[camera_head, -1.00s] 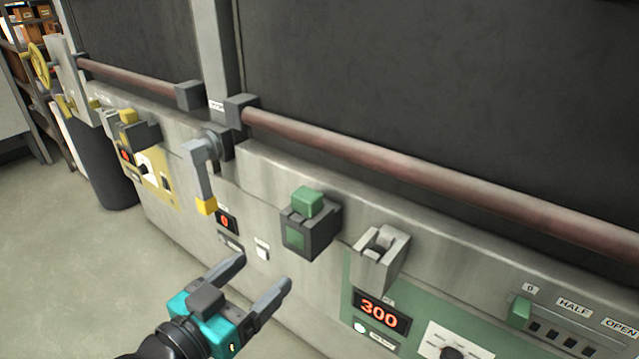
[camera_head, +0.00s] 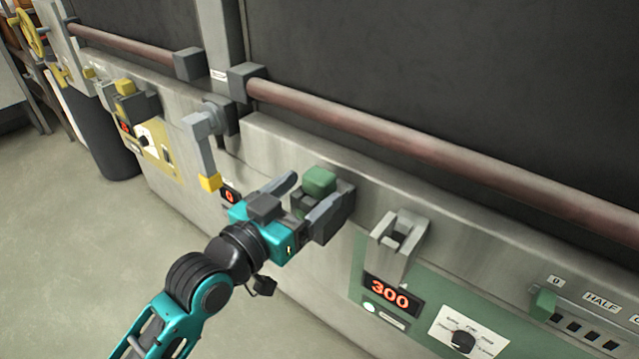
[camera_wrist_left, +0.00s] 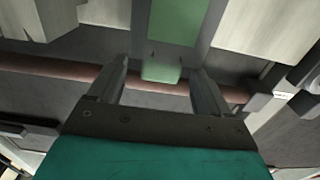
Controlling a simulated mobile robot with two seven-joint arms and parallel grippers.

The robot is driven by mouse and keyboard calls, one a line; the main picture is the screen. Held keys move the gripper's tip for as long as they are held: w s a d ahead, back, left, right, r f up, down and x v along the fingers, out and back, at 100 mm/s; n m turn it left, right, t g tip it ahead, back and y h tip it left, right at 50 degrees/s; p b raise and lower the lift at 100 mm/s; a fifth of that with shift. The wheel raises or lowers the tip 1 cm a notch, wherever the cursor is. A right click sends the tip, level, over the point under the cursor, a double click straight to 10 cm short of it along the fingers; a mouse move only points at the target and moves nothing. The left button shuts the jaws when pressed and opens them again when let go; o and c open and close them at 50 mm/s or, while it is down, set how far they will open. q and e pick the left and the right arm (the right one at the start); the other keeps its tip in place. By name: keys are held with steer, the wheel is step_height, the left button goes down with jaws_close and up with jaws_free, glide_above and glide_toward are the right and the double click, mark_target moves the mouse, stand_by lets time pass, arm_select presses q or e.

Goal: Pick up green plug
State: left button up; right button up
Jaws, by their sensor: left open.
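The green plug (camera_head: 319,181) sits upright in a dark grey socket block (camera_head: 343,203) on the front of the machine. My left gripper (camera_head: 312,195) is open, with one finger on each side of the plug and socket block. In the left wrist view, the plug (camera_wrist_left: 161,72) lies between the two open fingertips (camera_wrist_left: 160,70), with a gap visible on each side. A larger green face (camera_wrist_left: 178,22) of the block shows above it. The gripper partly hides the socket block in the head view. My right gripper is not in view.
A grey empty-looking holder (camera_head: 398,238) stands right of the plug, above a red 300 display (camera_head: 390,293). A reddish rail (camera_head: 400,135) runs above. Open floor (camera_head: 70,250) lies at left.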

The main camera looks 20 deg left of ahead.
mark_target(326, 175)
arm_select(q)
steer(key=shift+x, duration=2.9)
steer(key=shift+a+r, duration=0.1)
steer(key=shift+r, duration=0.05)
steer(key=shift+c, duration=0.2)
steer(key=c, duration=1)
